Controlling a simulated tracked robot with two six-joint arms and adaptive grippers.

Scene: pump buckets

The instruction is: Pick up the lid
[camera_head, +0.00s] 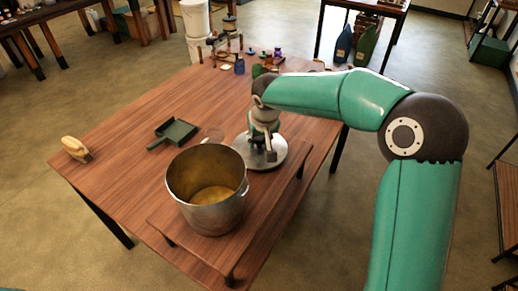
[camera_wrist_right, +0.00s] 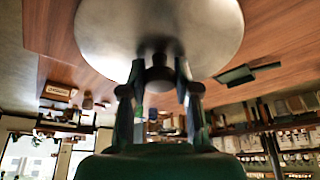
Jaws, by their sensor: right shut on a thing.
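The round metal lid (camera_head: 270,155) is just behind and right of the pot in the head view. My right gripper (camera_head: 263,150) comes down over its middle. In the right wrist view the grey lid (camera_wrist_right: 160,25) fills the top, and my right gripper (camera_wrist_right: 160,85) is shut on its dark knob (camera_wrist_right: 160,73). Whether the lid touches the surface below it is hard to tell. The open metal pot (camera_head: 207,190) stands on a low wooden stand, with a yellowish layer inside. My left gripper is not in view.
A green dustpan (camera_head: 175,132) and a wooden-backed brush (camera_head: 76,149) lie on the table (camera_head: 120,140) at the left. Small bottles (camera_head: 277,52) and a dark blue cup (camera_head: 239,66) stand at the back. White buckets (camera_head: 196,20) stand beyond. The table's left part is mostly clear.

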